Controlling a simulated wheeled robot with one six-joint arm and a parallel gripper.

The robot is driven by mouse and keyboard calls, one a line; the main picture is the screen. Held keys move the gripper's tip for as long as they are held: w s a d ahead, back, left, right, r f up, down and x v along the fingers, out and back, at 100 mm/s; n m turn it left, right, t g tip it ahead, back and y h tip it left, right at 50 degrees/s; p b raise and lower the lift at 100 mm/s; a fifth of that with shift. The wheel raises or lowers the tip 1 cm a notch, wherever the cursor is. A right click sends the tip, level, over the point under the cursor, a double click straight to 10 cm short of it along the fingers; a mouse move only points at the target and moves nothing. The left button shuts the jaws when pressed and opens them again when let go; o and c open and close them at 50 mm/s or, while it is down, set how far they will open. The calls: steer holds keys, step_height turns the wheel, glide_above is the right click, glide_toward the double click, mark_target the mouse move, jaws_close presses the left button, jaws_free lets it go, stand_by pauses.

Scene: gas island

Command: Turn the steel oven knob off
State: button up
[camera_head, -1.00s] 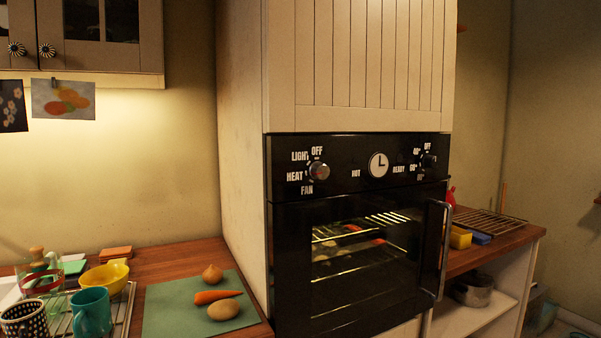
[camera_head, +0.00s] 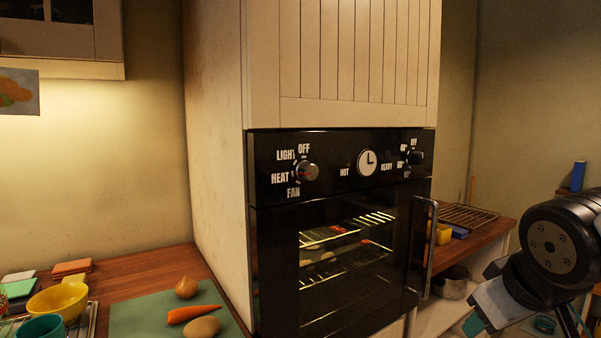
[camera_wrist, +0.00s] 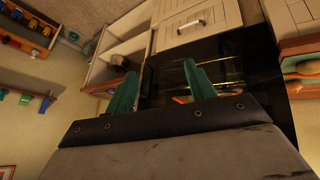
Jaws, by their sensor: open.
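The steel oven knob (camera_head: 307,172) is on the left of the black control panel (camera_head: 335,190). OFF is printed above it, LIGHT and HEAT to its left, FAN below. A small reddish mark shows on it, but I cannot tell its exact setting. My gripper, with two teal fingers, is open and empty in the wrist view (camera_wrist: 160,70), and the oven front (camera_wrist: 220,65) lies beyond it. In the head view my arm is at the lower right, well apart from the knob, and only part of the gripper (camera_head: 474,322) shows. I cannot make out the knob in the wrist view.
A black knob (camera_head: 416,158) and a clock dial (camera_head: 367,163) share the panel. The oven door's vertical handle (camera_head: 428,250) sticks out at the right. A green board (camera_head: 150,310) with vegetables lies on the left counter. An open shelf with a rack (camera_head: 468,214) stands right of the oven.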

steer(key=w+a+r+n+t, duration=0.2)
steer(key=w+a+r+t, duration=0.1)
steer(key=w, duration=0.3)
steer(key=n+t+y, duration=0.5)
steer(key=n+y, duration=0.6)
steer(key=n, duration=0.1)
glide_toward(312, 172)
steer(key=x, duration=0.9)
steer(key=shift+w+a, duration=0.2)
steer(key=c, duration=1)
